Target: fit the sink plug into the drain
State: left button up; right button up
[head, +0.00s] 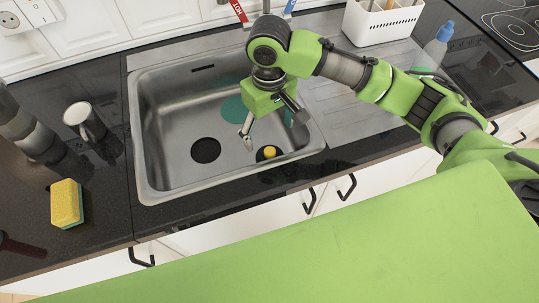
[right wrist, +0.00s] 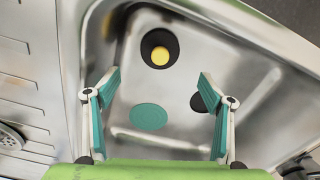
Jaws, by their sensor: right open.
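A round black piece with a yellow knob in its middle, which looks like the sink plug (head: 269,153), lies near the front right of the steel sink basin (head: 170,115). It also shows at the top of the right wrist view (right wrist: 160,51). A flat black disc or hole (head: 206,150) is to its left on the basin floor; I cannot tell whether it is the drain. In the right wrist view one finger partly covers it. A flat teal disc (right wrist: 148,117) lies further back. My right gripper (head: 270,128) is open and empty, pointing down above the basin. My left gripper is not in view.
A cup (head: 84,120) and a yellow-green sponge (head: 67,203) stand on the dark counter left of the sink. A white caddy (head: 382,22) and a clear bottle (head: 434,48) are at the back right. The basin walls surround my right gripper.

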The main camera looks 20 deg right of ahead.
aim_at(270, 151)
notch_tip(270, 151, down, 4)
jog(key=shift+f, duration=0.15)
notch_tip(270, 151, down, 5)
jog(key=shift+s+f, duration=0.1)
jog(key=shift+s, duration=0.05)
jog(key=shift+c, duration=0.4)
jog(key=c, duration=2.1)
